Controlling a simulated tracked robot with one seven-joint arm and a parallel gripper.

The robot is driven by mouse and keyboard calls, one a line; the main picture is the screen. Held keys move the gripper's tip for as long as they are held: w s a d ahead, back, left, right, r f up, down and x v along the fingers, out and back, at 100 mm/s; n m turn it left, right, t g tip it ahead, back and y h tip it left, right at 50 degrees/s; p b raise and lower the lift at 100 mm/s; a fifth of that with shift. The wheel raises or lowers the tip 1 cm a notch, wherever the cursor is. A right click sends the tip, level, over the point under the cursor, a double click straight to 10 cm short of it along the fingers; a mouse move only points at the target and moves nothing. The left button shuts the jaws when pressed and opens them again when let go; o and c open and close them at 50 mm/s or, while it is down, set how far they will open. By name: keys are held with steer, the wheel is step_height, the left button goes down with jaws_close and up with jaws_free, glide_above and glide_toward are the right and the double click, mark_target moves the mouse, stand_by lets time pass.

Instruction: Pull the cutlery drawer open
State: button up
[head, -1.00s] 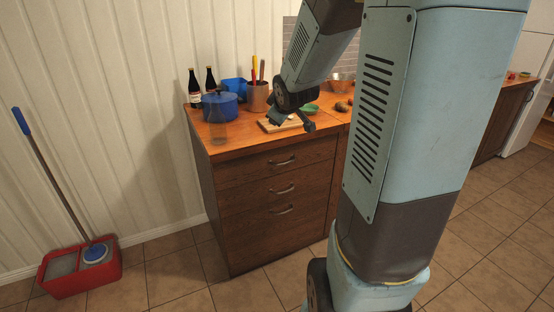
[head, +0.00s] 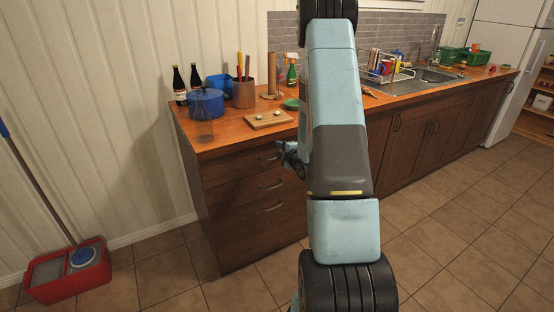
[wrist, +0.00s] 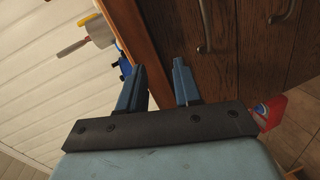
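The dark wood drawer unit (head: 245,215) stands under the orange counter, with three drawers stacked, all closed. The top drawer (head: 228,168) has a curved metal handle (head: 267,158), partly beside my gripper in the head view. My gripper (head: 287,157) is in front of the unit's right part, near top drawer height. In the wrist view my gripper (wrist: 159,66) has its two blue fingers apart with nothing between them. The top handle (wrist: 203,28) lies ahead and right of the fingers, apart from them. The second drawer's handle (wrist: 286,12) is farther right.
The counter (head: 225,136) holds a blue pot (head: 206,102), two bottles (head: 195,78), a utensil holder (head: 243,94) and a cutting board (head: 268,120). A red mop bucket (head: 68,279) stands at left. Tiled floor in front of the drawers is clear.

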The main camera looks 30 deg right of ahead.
mark_target(275, 158)
steer(key=s+d+f+n+t, duration=0.25)
steer(key=s+f, duration=0.25)
steer(key=f, duration=0.5)
steer(key=shift+t+y, duration=0.25)
steer(key=shift+y, duration=0.05)
steer(key=w, duration=1.3)
steer(key=shift+w+a+r, duration=0.1)
steer(key=shift+w+a, duration=0.15)
jaws_close()
